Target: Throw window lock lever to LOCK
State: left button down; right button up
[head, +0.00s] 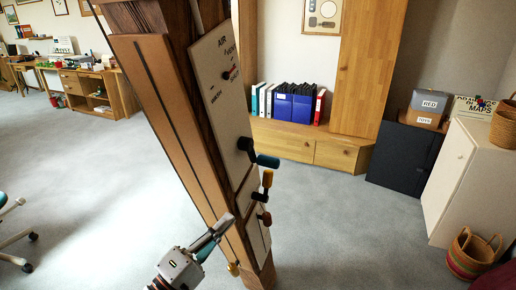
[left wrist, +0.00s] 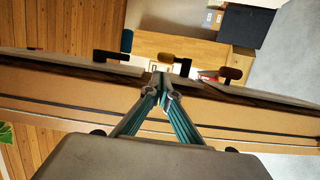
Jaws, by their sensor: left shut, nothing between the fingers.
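A timber post (head: 170,120) stands tilted in the head view, with cream plates on its right face. The upper plate (head: 215,80) reads "AIR" at its top. I cannot read which is the window lock lever, nor any LOCK mark. My left gripper (head: 226,224) is shut and empty in front of the post's lower part.
Behind are a wooden cabinet (head: 275,137) with binders, a dark box (head: 403,158), a white cabinet (head: 450,180) and a basket (head: 470,253).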

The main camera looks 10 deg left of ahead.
pick_arm(q)
jog(key=s+a+f+m+g+y, duration=0.2)
jog(key=s+f+m, duration=0.3)
jog(key=f, duration=0.6)
jog(key=s+a+f+m+g+y, duration=0.2)
jog(key=s+f, duration=0.5)
jog(key=f, duration=0.4)
jog(key=s+a+f+m+g+y, duration=0.3)
jog(key=s+f+m+y, duration=0.2)
jog(key=f, duration=0.6)
jog(key=s+m, duration=0.1)
jog(key=m, duration=0.1)
jog(key=shift+s+a+m, duration=0.15)
jog(key=shift+a+m, duration=0.05)
jog(key=shift+m, duration=0.1)
